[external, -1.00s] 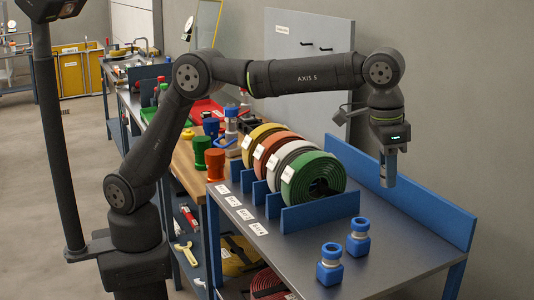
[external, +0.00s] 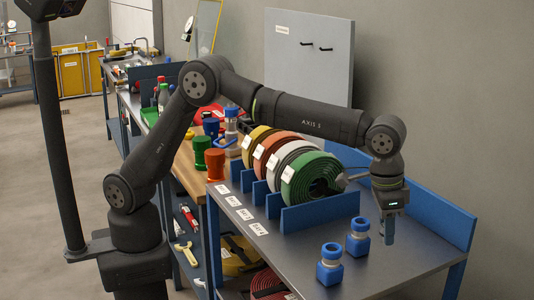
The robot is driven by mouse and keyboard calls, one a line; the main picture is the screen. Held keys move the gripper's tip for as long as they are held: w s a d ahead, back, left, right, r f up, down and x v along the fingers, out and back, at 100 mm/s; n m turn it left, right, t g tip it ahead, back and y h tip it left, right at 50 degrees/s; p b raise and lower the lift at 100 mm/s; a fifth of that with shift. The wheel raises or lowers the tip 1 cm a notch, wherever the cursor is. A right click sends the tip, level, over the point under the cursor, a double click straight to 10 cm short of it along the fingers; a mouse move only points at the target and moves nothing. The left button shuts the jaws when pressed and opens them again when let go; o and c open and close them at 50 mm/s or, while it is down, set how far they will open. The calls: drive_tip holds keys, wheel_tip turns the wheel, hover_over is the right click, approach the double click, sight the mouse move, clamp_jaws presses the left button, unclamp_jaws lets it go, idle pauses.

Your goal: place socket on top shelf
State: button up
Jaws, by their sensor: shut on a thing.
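My gripper (external: 388,222) hangs from the arm on the right, pointing down over the grey top shelf (external: 405,262) near its blue back board. It is shut on a narrow grey-blue piece (external: 388,232), seemingly the socket, though its shape is mostly hidden by the fingers. I cannot tell whether its lower end touches the shelf. Two blue fittings with pale collars stand upright on the shelf, one (external: 358,240) just left of my gripper and one (external: 330,268) nearer the front.
Coiled hoses, green (external: 312,182) foremost, stand in a row between blue dividers left of my gripper. The blue board (external: 440,218) edges the shelf behind it. Labels (external: 258,228) line the front edge. The shelf's right end is clear. A lower shelf holds a yellow wrench (external: 187,253).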

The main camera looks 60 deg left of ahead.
hover_over(402, 260)
drive_tip(key=f, duration=0.5)
drive_tip(key=shift+s+a, duration=0.1)
drive_tip(key=shift+s, duration=0.2)
drive_tip(key=shift+f, duration=1.95)
drive_tip(key=shift+f, duration=0.1)
drive_tip(key=o, duration=1)
drive_tip(key=shift+f, duration=0.1)
drive_tip(key=shift+o, duration=0.2)
wheel_tip(402, 260, up, 12)
drive_tip(key=s, duration=0.1)
drive_tip(key=shift+s+a, duration=0.15)
drive_tip(key=shift+a, duration=0.2)
